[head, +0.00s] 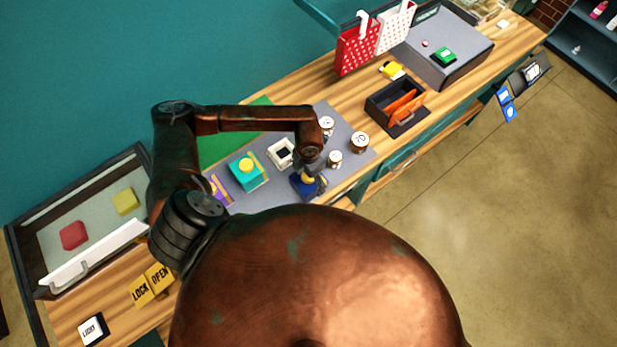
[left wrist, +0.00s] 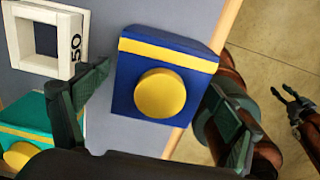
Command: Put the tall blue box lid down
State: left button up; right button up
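The blue box lid (left wrist: 130,98), with a yellow band and a round yellow knob (left wrist: 160,93), fills the middle of the left wrist view. In the head view the blue box (head: 303,190) is partly hidden under my left gripper (head: 311,174). My left gripper (left wrist: 160,90) is open, its fingers spread on either side of the lid. I see no clear grip on it. Whether the lid rests on a box cannot be told. My right gripper (left wrist: 283,92) is small at the right of the left wrist view, open and empty over the floor.
A teal box (head: 247,174) with a yellow knob and a white hollow block (head: 281,153) stand close by on the grey mat (head: 352,175). Several labelled jars (head: 359,142) stand right of the gripper. A dark drawer box (head: 379,99) is farther along. The counter edge is near.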

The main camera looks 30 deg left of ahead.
pick_arm(q)
jog(key=shift+r, duration=0.2)
notch_tip(320, 180, up, 11)
jog(key=shift+r+b, duration=0.1)
jog(key=shift+b, duration=0.95)
jog(key=shift+r, duration=0.35)
